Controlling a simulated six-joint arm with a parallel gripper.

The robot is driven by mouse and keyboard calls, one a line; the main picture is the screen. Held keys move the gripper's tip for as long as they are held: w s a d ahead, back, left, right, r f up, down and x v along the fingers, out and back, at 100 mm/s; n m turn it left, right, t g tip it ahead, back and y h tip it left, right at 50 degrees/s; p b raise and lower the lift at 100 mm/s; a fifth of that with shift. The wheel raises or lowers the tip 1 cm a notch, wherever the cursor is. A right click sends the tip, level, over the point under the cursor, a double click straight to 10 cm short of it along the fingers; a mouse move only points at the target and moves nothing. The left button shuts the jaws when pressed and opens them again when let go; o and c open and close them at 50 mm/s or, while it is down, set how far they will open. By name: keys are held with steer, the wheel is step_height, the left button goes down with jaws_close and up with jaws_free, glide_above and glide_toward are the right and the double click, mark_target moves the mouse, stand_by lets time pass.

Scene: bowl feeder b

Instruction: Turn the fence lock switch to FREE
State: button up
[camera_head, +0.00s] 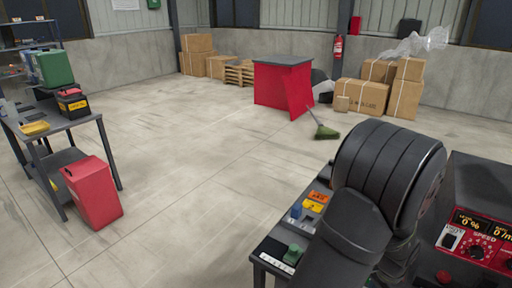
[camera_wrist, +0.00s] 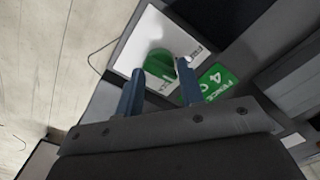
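The fence lock switch, a green round knob (camera_wrist: 158,64) on a white plate (camera_wrist: 140,36), sits just past my fingertips in the wrist view. A green label (camera_wrist: 217,82) reading "FENCE" lies beside it. My gripper (camera_wrist: 161,68) is open, with its two blue-grey fingers on either side of part of the knob; the right finger covers some of it. I cannot tell whether the fingers touch it, or which position it points to. In the head view a green knob (camera_head: 293,250) shows at the bench's near end; my gripper is hidden behind my arm.
Yellow (camera_head: 312,206) and orange (camera_head: 319,196) labelled parts and a blue part (camera_head: 296,211) stand farther along the bench. A red control panel (camera_head: 478,240) with dials and displays is at right.

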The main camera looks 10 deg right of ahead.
steer(key=o, duration=0.5)
steer(key=shift+o, duration=0.2)
steer(key=shift+s+d+r, duration=0.1)
steer(key=shift+d+r, duration=0.2)
steer(key=shift+r, duration=0.05)
steer(key=s+d+r+m+t+y, duration=0.1)
steer(key=s+d+r+m+y, duration=0.15)
steer(key=r+m, duration=0.4)
steer(key=s+d+r+m+t+y, duration=0.1)
steer(key=s+d+r+m+t, duration=0.15)
steer(key=r, duration=0.65)
steer(key=shift+g, duration=0.35)
steer(key=x, duration=1.7)
steer(key=shift+w+d+f, duration=0.1)
steer(key=shift+w+f, duration=0.1)
steer(key=shift+w, duration=0.1)
steer(key=shift+c, duration=0.3)
steer(key=c, duration=0.9)
